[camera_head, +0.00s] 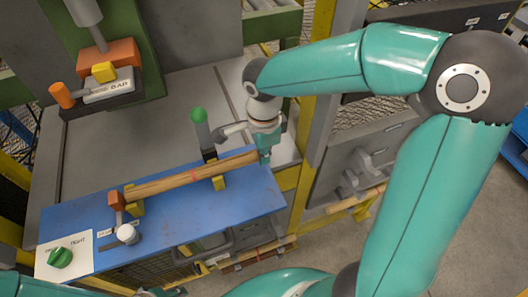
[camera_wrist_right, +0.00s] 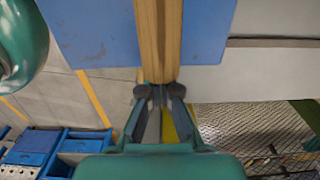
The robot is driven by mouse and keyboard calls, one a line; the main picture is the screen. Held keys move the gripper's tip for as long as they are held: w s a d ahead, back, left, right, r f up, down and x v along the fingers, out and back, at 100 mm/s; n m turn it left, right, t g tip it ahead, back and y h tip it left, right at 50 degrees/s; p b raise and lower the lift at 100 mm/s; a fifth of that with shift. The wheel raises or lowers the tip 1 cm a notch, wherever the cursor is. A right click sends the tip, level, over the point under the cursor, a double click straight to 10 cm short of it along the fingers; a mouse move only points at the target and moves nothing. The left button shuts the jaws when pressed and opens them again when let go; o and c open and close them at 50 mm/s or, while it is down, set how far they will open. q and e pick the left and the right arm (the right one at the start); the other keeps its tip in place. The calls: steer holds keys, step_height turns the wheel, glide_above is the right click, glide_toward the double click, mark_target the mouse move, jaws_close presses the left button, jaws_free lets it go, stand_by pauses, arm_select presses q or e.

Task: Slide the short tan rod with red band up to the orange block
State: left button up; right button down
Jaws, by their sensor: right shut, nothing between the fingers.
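The tan rod (camera_head: 168,184) has a narrow red band near its middle. It lies lengthwise on two yellow supports above a blue bench top. Its left end is close to the orange block (camera_head: 116,201); I cannot tell whether they touch. My right gripper (camera_head: 264,157) is at the rod's right end. In the right wrist view, the shut fingers (camera_wrist_right: 160,93) sit at the near end of the rod (camera_wrist_right: 158,40), not around it; contact is unclear. The orange block is out of that view. A teal part at the lower edge of the head view seems to be my left gripper (camera_head: 162,292), mostly cut off.
A green-tipped post (camera_head: 201,128) stands behind the rod. A white round knob (camera_head: 127,234) and a panel with a green dial (camera_head: 60,257) are at the front left. A machine with an orange handle (camera_head: 62,95) stands at the back left. The blue bench (camera_head: 240,200) is clear in front.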

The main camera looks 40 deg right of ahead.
steer(key=shift+w+a+f+b, duration=0.15)
steer(key=shift+a+f+b, duration=0.05)
steer(key=shift+a+b, duration=0.35)
steer(key=shift+a+r, duration=0.1)
steer(key=shift+a, duration=0.2)
steer(key=shift+r, duration=0.1)
